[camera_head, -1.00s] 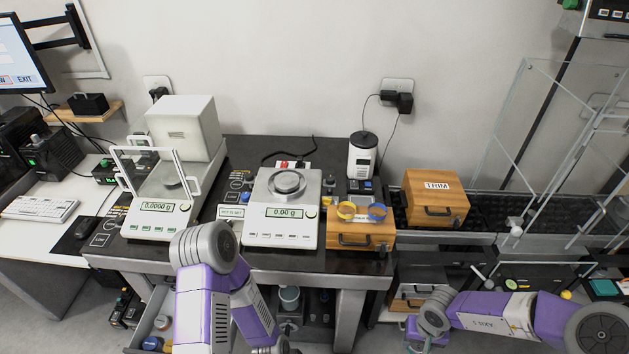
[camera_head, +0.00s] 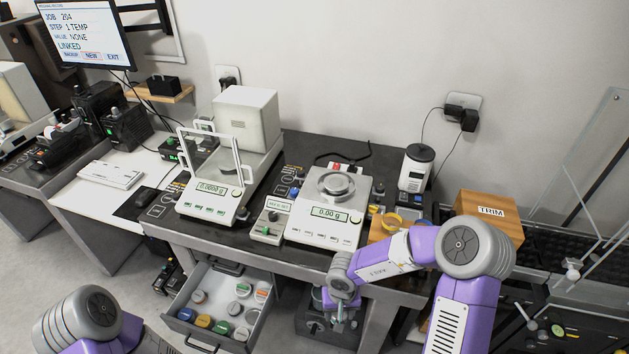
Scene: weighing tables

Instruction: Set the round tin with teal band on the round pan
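The round pan (camera_head: 336,186) sits empty on top of the white balance (camera_head: 327,212) that reads 0.00 g. An open drawer (camera_head: 256,311) under the table holds several small round tins with lids of different colours. A teal band cannot be made out for certain on any of them; one tin at the drawer's back right (camera_head: 262,291) shows a coloured band. My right gripper (camera_head: 340,322) hangs below the table edge, right of the drawer, apart from the tins; its fingers are too small and blurred to read. My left gripper is out of view; only its arm shows at lower left.
A second balance with an open glass shield (camera_head: 210,188) stands left of the round-pan balance. A wooden TRIM box (camera_head: 489,218) and a white grinder-like device (camera_head: 415,168) stand to the right. The table's front edge lies above the drawer.

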